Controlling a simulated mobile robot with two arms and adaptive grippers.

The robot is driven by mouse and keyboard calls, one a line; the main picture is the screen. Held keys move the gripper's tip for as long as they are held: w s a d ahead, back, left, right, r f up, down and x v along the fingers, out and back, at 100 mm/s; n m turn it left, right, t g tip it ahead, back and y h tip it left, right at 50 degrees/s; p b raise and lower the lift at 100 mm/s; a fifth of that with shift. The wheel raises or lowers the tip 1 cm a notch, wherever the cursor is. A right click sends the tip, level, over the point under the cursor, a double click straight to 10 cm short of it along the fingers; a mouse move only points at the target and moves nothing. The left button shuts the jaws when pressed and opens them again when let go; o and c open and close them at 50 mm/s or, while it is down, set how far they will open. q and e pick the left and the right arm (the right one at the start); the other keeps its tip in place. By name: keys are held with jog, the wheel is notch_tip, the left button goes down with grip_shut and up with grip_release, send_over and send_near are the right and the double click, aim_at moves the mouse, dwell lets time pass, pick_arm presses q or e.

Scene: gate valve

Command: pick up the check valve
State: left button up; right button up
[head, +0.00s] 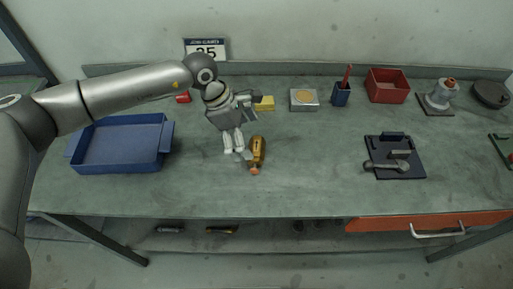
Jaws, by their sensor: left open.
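The check valve (258,150) appears to be the small brass-yellow piece with an orange end, lying on the grey-green workbench (310,180) near its middle. My left gripper (234,150) points down just to the left of it. Its two pale fingers are open, with nothing visible between them. A small grey part shows between the fingertips and the valve's lower end, and I cannot tell whether the gripper touches the valve. My right gripper is not in view.
A blue tray (122,168) lies left, under my arm. A yellow block (265,103), metal box (304,107), dark blue cup (341,97) and red bin (388,88) line the back. A dark plate (415,172) with metal parts lies right. The front middle is clear.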

aim_at(255, 147)
pick_arm(q)
jog(key=shift+d+f+p, duration=0.25)
jog(key=shift+f+p, duration=0.1)
jog(key=p+x, duration=0.1)
jog(key=x, duration=0.2)
jog(key=shift+d+f+p, duration=0.2)
jog(key=shift+d+p, duration=0.05)
jog(key=shift+p, duration=0.1)
jog(key=shift+w+d+f, duration=0.1)
jog(key=shift+f, duration=0.3)
jog(key=c, duration=1.1)
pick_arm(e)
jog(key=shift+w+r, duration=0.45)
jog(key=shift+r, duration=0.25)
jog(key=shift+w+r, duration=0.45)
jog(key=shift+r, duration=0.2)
pick_arm(q)
jog(key=shift+r, duration=0.1)
jog(key=shift+c, duration=0.2)
